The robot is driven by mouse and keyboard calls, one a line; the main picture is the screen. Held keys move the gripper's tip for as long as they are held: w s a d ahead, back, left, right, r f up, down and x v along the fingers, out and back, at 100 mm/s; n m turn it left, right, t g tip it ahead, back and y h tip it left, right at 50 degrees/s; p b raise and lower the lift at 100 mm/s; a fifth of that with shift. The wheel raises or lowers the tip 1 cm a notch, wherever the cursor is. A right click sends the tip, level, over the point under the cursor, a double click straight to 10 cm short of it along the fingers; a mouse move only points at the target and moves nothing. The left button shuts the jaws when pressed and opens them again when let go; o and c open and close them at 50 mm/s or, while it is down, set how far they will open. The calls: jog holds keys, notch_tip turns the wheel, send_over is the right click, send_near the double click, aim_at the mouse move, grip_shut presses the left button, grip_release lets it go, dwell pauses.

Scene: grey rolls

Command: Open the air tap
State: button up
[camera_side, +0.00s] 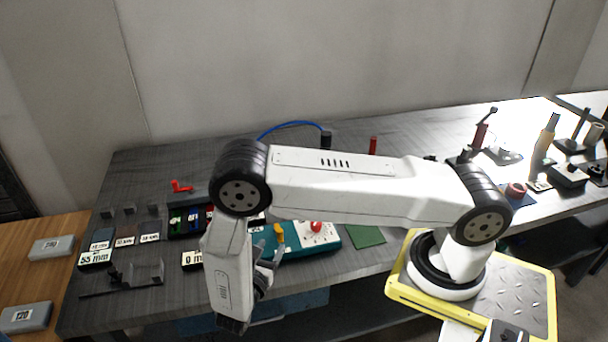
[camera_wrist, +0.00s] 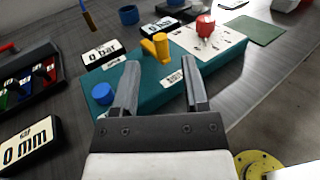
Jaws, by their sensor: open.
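A teal block (camera_wrist: 150,88) carries a yellow lever (camera_wrist: 157,46), likely the air tap, which stands up from its top. The yellow lever also shows in the side view (camera_side: 279,235). A blue round knob (camera_wrist: 103,92) sits on the block to the left. A red knob (camera_wrist: 205,26) sits on the white dial plate at the block's far end. My gripper (camera_wrist: 160,78) is open, with its two fingers apart over the block and the lever beyond their tips. Nothing is between the fingers. In the side view my gripper is partly hidden by my arm.
A "0 bar" display (camera_wrist: 102,52) stands by the block, and a "0 mm" display (camera_wrist: 27,142) is at lower left. A dark rack (camera_wrist: 30,80) with coloured parts is at the left. A green mat (camera_side: 366,236) lies right of the block. A blue hose (camera_side: 290,123) curves behind.

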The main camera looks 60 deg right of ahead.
aim_at(279, 233)
jog(key=shift+w+d, duration=0.2)
jog(key=shift+d, duration=0.85)
jog(key=shift+w+d, duration=0.25)
jog(key=shift+d, duration=0.85)
jog(key=shift+w+d, duration=0.2)
jog(key=shift+d, duration=0.85)
jog(key=shift+c, duration=0.2)
grip_shut()
